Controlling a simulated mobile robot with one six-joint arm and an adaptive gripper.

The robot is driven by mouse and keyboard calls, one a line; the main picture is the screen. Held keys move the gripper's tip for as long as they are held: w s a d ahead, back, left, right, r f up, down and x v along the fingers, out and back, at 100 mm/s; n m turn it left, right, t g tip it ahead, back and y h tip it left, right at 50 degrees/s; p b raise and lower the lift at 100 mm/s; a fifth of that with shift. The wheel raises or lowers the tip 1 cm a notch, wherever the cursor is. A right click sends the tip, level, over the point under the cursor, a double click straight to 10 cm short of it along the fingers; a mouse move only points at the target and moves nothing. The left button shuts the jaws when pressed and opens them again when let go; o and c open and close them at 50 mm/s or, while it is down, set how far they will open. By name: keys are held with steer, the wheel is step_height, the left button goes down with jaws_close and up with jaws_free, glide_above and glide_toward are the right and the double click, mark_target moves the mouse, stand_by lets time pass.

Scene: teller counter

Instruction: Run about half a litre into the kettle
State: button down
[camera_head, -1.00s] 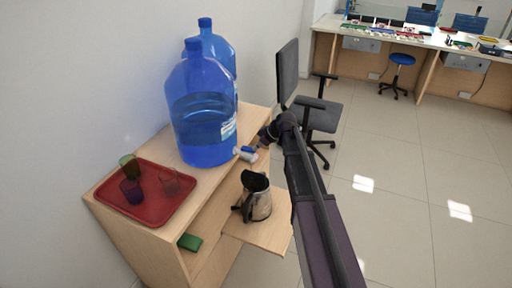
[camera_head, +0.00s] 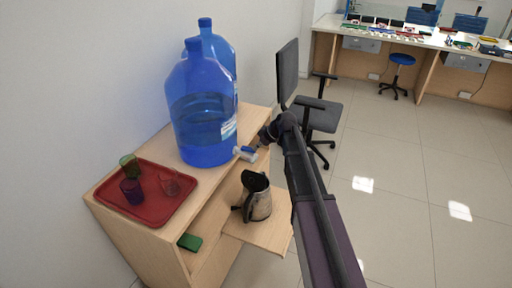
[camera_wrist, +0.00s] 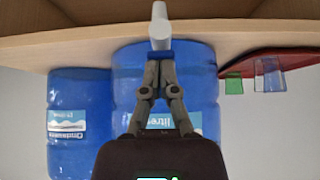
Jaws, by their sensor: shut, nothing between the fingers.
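A large blue water bottle (camera_head: 203,120) stands on the wooden stand, partly filled, with a white tap (camera_head: 246,155) and blue lever (camera_head: 248,149) near its base. The kettle (camera_head: 258,205), steel with a black handle and dark top, stands upright on the lower pull-out shelf (camera_head: 262,233), below the tap. My gripper (camera_head: 262,146) is at the tap. In the wrist view my gripper (camera_wrist: 160,64) is shut and empty, its tips right at the blue part of the tap (camera_wrist: 159,28); contact is unclear. I cannot make out water running or the level inside the kettle.
A second blue bottle (camera_head: 219,49) stands behind the first. A red tray (camera_head: 155,211) with several coloured cups is at the stand's left end. A green object (camera_head: 189,242) lies on a lower shelf. An office chair (camera_head: 318,115) stands behind my arm; open floor lies right.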

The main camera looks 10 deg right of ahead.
steer(key=shift+r, duration=0.15)
steer(key=shift+r+p, duration=0.65)
steer(key=shift+p, duration=0.15)
steer(key=shift+r, duration=0.15)
steer(key=r+p, duration=0.2)
steer(key=p, duration=0.1)
steer(key=a+r+p, duration=0.1)
steer(key=r, duration=0.1)
steer(key=shift+w+r, duration=0.1)
steer(key=shift+w, duration=0.15)
steer(key=p+v, duration=0.8)
steer(key=v, duration=0.1)
steer(key=shift+r, duration=0.35)
stand_by(1.6)
steer(key=s+f+m+g+h, duration=0.2)
steer(key=s+m, duration=0.4)
steer(key=s, duration=0.6)
steer(key=s+d+f+m+g+h, duration=0.1)
steer(key=s+m+h, duration=0.3)
steer(key=s, duration=0.9)
steer(key=shift+s+f+m+g, duration=0.2)
steer(key=shift+f+m+g, duration=0.2)
steer(key=shift+m, duration=0.5)
